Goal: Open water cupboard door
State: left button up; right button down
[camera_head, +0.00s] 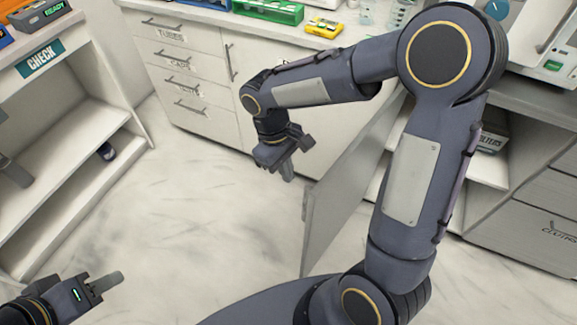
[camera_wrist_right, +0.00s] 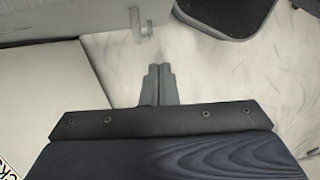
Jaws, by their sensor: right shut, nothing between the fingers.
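A grey cupboard door (camera_head: 345,195) stands swung out from the counter units in the head view, with shelves visible behind it. Its small handle (camera_head: 305,200) is at the free edge; a handle also shows in the right wrist view (camera_wrist_right: 141,26). I see no water label on it. My right gripper (camera_head: 288,172) is shut and empty, just left of the door near its handle, apart from it. Its fingers also show together in the right wrist view (camera_wrist_right: 158,82). My left gripper (camera_head: 106,284) is low at the left over the floor, empty; its finger gap is not clear.
White drawers (camera_head: 185,85) and a closed white door (camera_head: 290,130) stand behind my right gripper. Open shelves (camera_head: 65,170) are at the left, grey drawers (camera_head: 535,205) at the right. The pale floor (camera_head: 200,215) between is clear. My right arm hides part of the open cupboard.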

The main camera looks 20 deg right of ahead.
jog(key=s+d+f, duration=0.1)
jog(key=f, duration=0.1)
jog(key=s+f, duration=0.1)
jog(key=s, duration=0.1)
jog(key=s+d+f, duration=0.1)
jog(key=s+f, duration=0.1)
jog(key=shift+d+f, duration=0.3)
jog(key=shift+f, duration=0.05)
